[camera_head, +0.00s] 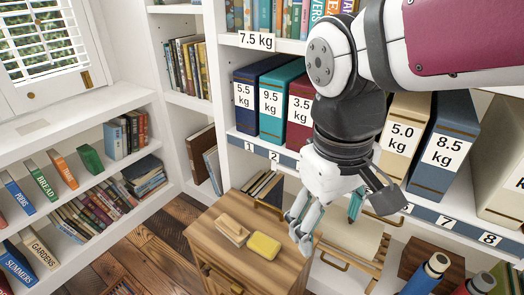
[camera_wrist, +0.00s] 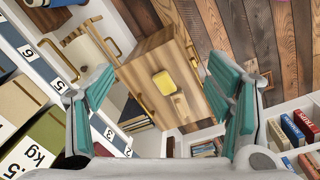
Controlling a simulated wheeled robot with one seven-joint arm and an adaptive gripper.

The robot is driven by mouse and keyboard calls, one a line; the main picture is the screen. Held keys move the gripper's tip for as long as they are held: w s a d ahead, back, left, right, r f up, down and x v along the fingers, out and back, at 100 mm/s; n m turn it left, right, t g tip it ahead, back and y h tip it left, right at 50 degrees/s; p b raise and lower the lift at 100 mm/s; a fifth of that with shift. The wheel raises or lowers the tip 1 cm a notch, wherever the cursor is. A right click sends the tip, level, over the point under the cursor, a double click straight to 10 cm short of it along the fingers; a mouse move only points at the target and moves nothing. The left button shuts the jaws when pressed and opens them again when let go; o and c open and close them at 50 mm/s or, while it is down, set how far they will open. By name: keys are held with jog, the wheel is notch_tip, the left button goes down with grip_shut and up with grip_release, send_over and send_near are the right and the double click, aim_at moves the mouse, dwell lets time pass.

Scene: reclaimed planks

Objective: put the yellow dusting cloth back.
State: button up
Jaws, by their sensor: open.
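The yellow dusting cloth (camera_head: 264,245) is a small folded pad lying flat on top of a wooden cabinet (camera_head: 212,246). A tan wooden block or brush (camera_head: 231,229) lies close to its left. In the wrist view the yellow cloth (camera_wrist: 163,83) shows between my fingers but farther off, with the wooden block (camera_wrist: 182,106) beside it. My gripper (camera_head: 330,222) is open and empty, pointing down, above and to the right of the cloth. Its teal finger pads (camera_wrist: 163,64) stand wide apart in the wrist view.
White shelves with numbered slots hold upright weight-labelled binders (camera_head: 273,102) behind my gripper. Bookshelves (camera_head: 80,205) stand at the left. A cream panel with brass handles (camera_head: 350,240) is right of the cabinet. Plank floor (camera_head: 150,250) is open left.

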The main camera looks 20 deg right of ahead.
jog(key=s+a+r+m+y, duration=0.1)
jog(key=s, duration=0.7)
jog(key=shift+s+a, duration=0.2)
jog(key=shift+s, duration=0.15)
